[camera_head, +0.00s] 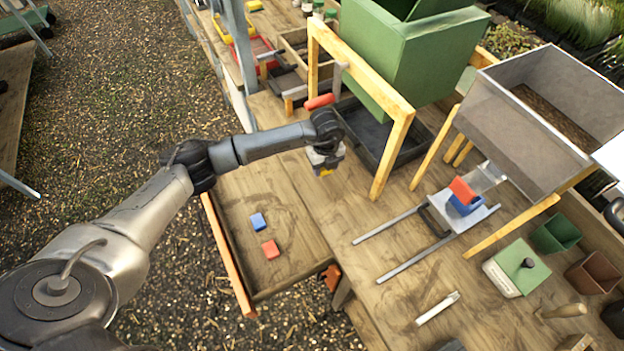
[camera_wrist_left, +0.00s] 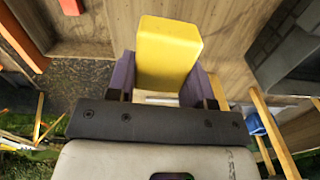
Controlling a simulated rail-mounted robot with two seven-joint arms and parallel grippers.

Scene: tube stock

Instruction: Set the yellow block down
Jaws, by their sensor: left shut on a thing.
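The yellow block (camera_wrist_left: 168,50) is held between the two fingers of my left gripper (camera_wrist_left: 160,85) in the left wrist view. In the head view my left gripper (camera_head: 326,165) is above the wooden table, and a small bit of yellow shows under it. Another red block (camera_head: 463,190) and a blue block (camera_head: 463,206) sit stacked on a metal slide plate at the right. My right gripper is not in view.
A wooden frame (camera_head: 399,140) with a black tray (camera_head: 353,117) and a green bin (camera_head: 418,50) stands just beyond the gripper. A grey hopper (camera_head: 527,130), metal rails (camera_head: 400,225) and a green-lidded box (camera_head: 517,265) are to the right. Bare tabletop lies below the gripper.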

